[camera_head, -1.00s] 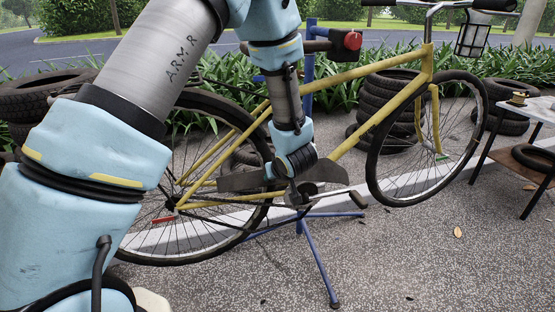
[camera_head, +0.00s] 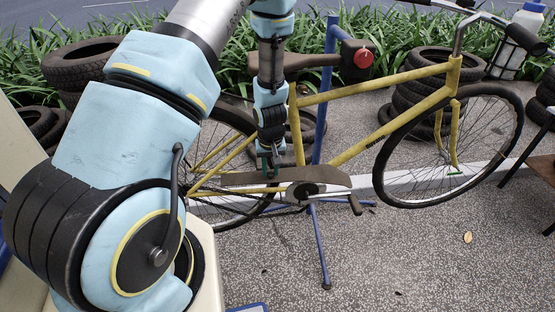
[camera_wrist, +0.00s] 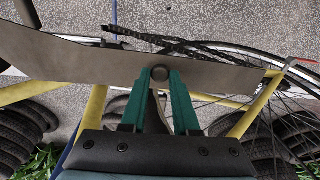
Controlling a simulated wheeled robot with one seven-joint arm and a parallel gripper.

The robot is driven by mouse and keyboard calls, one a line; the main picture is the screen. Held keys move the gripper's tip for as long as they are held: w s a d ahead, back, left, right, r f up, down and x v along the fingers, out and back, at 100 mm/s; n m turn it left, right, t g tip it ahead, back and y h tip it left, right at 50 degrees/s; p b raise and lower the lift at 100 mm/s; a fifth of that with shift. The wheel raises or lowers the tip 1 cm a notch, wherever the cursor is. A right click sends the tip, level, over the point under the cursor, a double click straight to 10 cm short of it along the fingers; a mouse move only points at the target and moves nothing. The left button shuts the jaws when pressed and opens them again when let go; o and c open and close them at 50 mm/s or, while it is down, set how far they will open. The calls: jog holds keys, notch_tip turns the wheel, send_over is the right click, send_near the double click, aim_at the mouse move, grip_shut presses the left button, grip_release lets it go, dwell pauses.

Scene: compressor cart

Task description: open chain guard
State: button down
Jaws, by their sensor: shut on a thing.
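The chain guard (camera_head: 330,179) is a long, flat grey-brown plate low on the yellow bicycle (camera_head: 345,158), beside the crank. My gripper (camera_head: 270,166) is at the upper edge of the guard's left half. Part of the chain (camera_wrist: 175,45) shows beyond the guard. The fingertips are small in the head view.
A blue repair stand (camera_head: 321,240) holds the bicycle, with a red knob (camera_head: 364,58) on its clamp. Stacked tyres (camera_head: 415,95) stand behind, and a dark-legged table (camera_head: 530,150) is at the right edge.

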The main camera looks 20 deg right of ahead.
jog(key=shift+w+r+g+p, duration=0.1)
jog(key=shift+w+g+p, duration=0.1)
jog(key=shift+g+p, duration=0.5)
jog(key=c, duration=0.7)
grip_release()
jog(key=shift+r, duration=0.1)
jog(key=r, duration=0.3)
jog(key=r+b, duration=0.1)
jog(key=r, duration=0.6)
jog(key=shift+s+r, duration=0.35)
